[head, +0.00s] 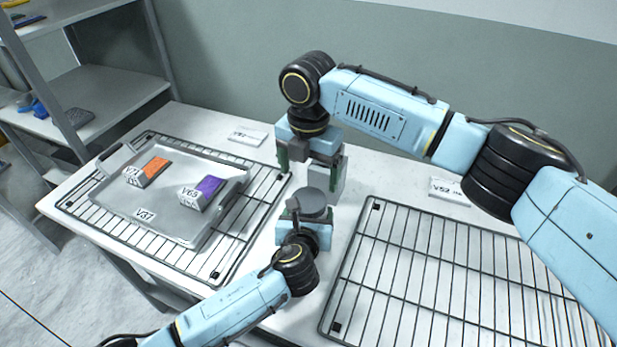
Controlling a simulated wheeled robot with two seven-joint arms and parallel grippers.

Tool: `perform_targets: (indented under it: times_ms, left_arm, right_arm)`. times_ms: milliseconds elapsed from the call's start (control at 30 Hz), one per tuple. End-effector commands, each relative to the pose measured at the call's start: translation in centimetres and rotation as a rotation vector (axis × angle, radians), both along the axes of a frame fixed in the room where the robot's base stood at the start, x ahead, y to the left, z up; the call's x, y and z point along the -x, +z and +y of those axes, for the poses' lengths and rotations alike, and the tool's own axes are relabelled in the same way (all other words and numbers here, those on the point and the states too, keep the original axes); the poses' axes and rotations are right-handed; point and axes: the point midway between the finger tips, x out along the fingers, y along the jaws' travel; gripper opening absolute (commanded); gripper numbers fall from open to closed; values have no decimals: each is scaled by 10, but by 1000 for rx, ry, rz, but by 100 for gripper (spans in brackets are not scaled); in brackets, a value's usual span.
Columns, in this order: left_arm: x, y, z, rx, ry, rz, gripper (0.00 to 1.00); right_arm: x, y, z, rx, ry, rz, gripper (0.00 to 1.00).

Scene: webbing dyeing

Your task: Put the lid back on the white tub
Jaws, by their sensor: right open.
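My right gripper (312,168) comes in from the right and points down over the middle of the table, its jaws apart. A pale grey-white shape (328,186) shows between and below its fingers; it may be the white tub, but the gripper covers much of it. A dark grey round disc (313,202), which looks like the lid, is just below and in front of that shape. My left gripper (303,222) reaches up from the front to the disc. Its fingers are mostly hidden, so I cannot tell whether they hold the disc.
On the left, a metal tray (180,222) with an orange block (155,167) and a purple block (208,188) sits on a wire rack (262,205). Another wire rack (410,270), empty, lies on the right. Label cards (247,134) (449,191) stand at the back. Shelves (95,90) are at far left.

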Motion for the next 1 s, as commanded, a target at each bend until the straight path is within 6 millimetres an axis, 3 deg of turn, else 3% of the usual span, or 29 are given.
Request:
perform_targets:
  times_ms: [167, 533, 1000]
  left_arm:
    - [0, 0, 1, -1, 1, 1, 12]
    - [0, 0, 0, -1, 1, 1, 12]
    - [0, 0, 1, -1, 1, 1, 12]
  right_arm:
    - [0, 11, 0, 1, 93, 0, 87]
    - [1, 6, 0, 1, 94, 3, 87]
    - [1, -59, 0, 2, 92, 3, 87]
